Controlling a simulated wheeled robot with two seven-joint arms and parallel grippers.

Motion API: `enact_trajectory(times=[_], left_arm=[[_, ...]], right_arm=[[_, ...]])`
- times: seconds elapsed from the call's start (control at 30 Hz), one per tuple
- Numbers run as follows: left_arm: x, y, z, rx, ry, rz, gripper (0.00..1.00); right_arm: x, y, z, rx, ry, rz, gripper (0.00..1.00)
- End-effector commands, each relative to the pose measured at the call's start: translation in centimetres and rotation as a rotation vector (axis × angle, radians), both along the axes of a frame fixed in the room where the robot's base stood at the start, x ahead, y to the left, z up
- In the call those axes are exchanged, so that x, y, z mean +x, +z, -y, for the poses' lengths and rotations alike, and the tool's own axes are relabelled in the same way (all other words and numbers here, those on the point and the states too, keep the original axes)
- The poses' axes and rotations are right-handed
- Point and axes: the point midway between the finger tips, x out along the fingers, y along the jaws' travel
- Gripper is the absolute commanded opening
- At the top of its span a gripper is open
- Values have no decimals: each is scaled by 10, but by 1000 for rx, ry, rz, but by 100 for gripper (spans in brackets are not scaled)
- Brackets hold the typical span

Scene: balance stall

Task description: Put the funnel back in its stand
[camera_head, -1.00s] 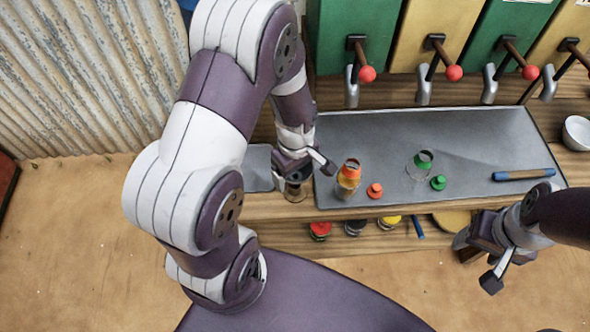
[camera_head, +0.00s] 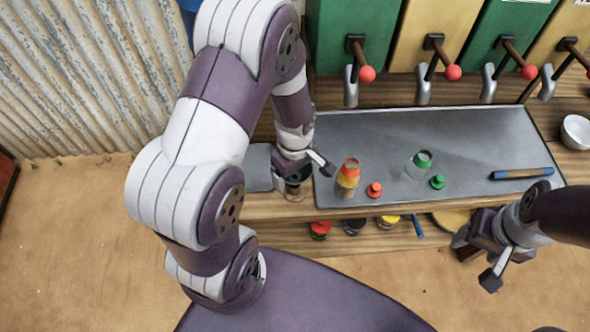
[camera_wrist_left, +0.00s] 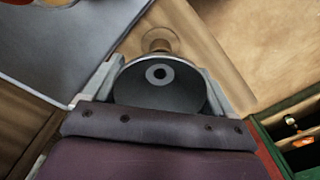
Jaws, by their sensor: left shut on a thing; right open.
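The funnel (camera_wrist_left: 182,92) is a dark grey cone, seen from its wide mouth in the left wrist view, with its round hole showing in the middle. My left gripper (camera_wrist_left: 158,84) is shut on it, a finger on each side. In the head view my left gripper (camera_head: 302,172) hides most of the funnel. The stand (camera_wrist_left: 158,34), a brownish ring, shows just beyond the funnel's rim; in the head view the stand (camera_head: 296,193) is directly below the gripper. I cannot tell whether the funnel touches it. My right gripper (camera_head: 478,262) is open and empty, off the counter's front edge.
An orange-rimmed jar (camera_head: 347,180) stands right of my left gripper, with an orange stopper (camera_head: 374,190) beside it. A green-rimmed jar (camera_head: 419,166) and green stopper (camera_head: 437,182) are further right on the grey mat (camera_head: 460,135).

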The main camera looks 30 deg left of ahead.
Motion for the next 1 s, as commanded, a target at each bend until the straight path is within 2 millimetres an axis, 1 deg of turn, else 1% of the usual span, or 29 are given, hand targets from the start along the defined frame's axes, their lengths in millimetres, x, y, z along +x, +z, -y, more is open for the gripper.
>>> enact_trajectory(times=[0.43,0.8,1.0], left_arm=[[0,-1,0,0,0,0,57],[0,-13,0,0,0,-1,57],[0,-14,0,0,0,0,57]], right_arm=[[0,-1,0,0,0,0,63],[0,-8,0,0,0,0,63],[0,-8,0,0,0,0,63]])
